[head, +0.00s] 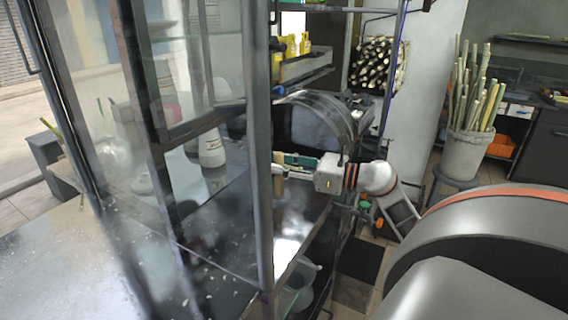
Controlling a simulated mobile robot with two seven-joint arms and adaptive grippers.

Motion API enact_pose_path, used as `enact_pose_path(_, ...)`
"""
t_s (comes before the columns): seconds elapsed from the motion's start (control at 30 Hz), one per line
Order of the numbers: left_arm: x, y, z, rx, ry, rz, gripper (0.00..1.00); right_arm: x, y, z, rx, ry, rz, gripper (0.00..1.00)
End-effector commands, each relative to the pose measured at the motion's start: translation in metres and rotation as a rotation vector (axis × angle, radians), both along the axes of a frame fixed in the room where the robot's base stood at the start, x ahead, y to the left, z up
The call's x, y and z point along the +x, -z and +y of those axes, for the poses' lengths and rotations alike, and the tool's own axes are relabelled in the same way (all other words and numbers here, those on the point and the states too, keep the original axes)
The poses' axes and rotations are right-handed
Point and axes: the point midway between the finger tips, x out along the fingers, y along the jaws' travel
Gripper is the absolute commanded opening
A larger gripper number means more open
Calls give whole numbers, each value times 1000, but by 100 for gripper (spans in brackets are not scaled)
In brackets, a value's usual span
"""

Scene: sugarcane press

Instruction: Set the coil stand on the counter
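My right gripper (290,170) is in the middle of the head view, with its white body to the right and its fingers pointing left. The fingers are at the dark upright post of the glass cabinet, which hides part of them. A small green thing (300,159) and a tan piece (278,184) show at the fingers; I cannot tell if either is the coil stand or is held. The metal counter (300,222) lies below the gripper. I cannot make out the coil stand clearly. My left gripper is not in view.
A glass cabinet (262,130) with dark posts fills the left. Behind the gripper is a curved dark machine cover (325,115). Yellow bottles (291,46) stand on a rack. A bucket of cane (467,152) stands at the right. Pale containers (300,275) sit below the counter.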

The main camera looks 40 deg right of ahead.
Motion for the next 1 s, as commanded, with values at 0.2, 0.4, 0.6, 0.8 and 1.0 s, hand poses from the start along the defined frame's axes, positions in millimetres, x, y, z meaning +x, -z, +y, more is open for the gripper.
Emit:
enact_pose_path(0.2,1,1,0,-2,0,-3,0,-15,1,-7,-1,1,4,33)
enact_pose_path(0.4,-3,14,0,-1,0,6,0,-53,2,-25,-1,2,6,33)
enact_pose_path(0.6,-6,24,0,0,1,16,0,-87,1,-41,-1,2,4,33)
enact_pose_path(0.8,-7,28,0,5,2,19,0,-105,-1,-49,0,1,1,33)
enact_pose_path(1.0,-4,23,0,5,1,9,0,-109,-3,-51,0,-1,0,33)
